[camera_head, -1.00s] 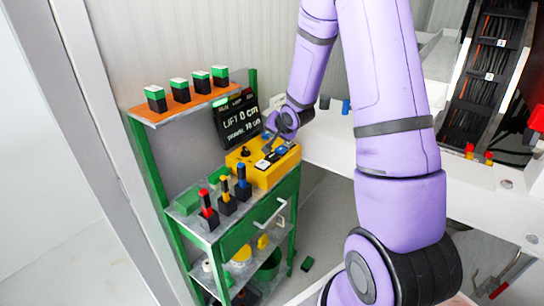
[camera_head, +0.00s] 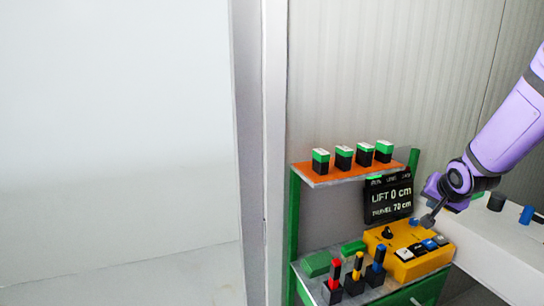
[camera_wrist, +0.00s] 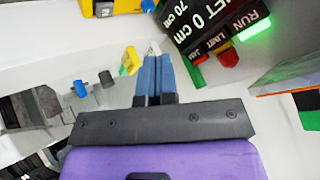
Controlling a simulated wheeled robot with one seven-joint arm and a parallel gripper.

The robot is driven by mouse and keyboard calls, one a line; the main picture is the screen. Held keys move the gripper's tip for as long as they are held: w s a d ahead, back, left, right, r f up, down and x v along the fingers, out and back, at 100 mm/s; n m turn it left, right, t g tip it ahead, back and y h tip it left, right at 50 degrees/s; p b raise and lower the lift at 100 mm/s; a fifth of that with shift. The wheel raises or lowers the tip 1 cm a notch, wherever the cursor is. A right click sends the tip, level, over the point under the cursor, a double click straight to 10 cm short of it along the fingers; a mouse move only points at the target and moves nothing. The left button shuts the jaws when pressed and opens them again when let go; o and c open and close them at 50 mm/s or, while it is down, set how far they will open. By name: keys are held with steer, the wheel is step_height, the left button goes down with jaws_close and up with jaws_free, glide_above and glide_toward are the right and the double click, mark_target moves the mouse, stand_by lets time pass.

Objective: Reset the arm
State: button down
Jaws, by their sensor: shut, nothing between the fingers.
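My purple arm (camera_head: 510,125) enters the head view from the right edge. My gripper (camera_head: 428,219) points down and left, near the yellow control box (camera_head: 415,257) at the display's lower right. In the wrist view the blue-grey fingers of my gripper (camera_wrist: 153,62) lie together, shut with nothing between them. The yellow box also shows at the top of the wrist view (camera_wrist: 120,8). I cannot tell whether the fingertips touch the box.
A black display (camera_head: 390,197) reads LIFT 0 cm, TRAVEL 70 cm. An orange shelf (camera_head: 322,177) holds several green-topped blocks. Red, yellow and blue-handled switches stand on the green cart (camera_head: 293,225). A white table (camera_head: 500,245) stands right. A pale wall (camera_head: 120,120) fills the left.

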steer(key=s+a+r+n+g, duration=0.1)
steer(key=s+a+r, duration=0.3)
steer(key=s, duration=0.6)
steer(key=s+a+r+n+g+y, duration=0.1)
steer(key=s+a+r+n, duration=0.3)
steer(key=s, duration=0.6)
steer(key=s+a+r+n+g, duration=0.1)
steer(key=s+a+r+n, duration=0.1)
steer(key=s+a+r, duration=0.2)
steer(key=s+r, duration=0.3)
steer(key=s, duration=0.2)
steer(key=shift+s+a+r+n+y, duration=0.3)
steer(key=shift+s+a+n+y, duration=0.1)
steer(key=shift+w, duration=0.1)
stand_by(0.4)
steer(key=w+d+f+m+t+h, duration=0.1)
steer(key=w+d+f+m, duration=0.15)
steer(key=w, duration=0.65)
steer(key=w+d+f+m, duration=0.1)
steer(key=w+f, duration=0.3)
steer(key=w, duration=0.6)
steer(key=w+d+f+m+t, duration=0.3)
steer(key=w+d+f+m, duration=0.3)
steer(key=w+d+f, duration=0.6)
steer(key=x, duration=0.4)
steer(key=shift+f, duration=0.35)
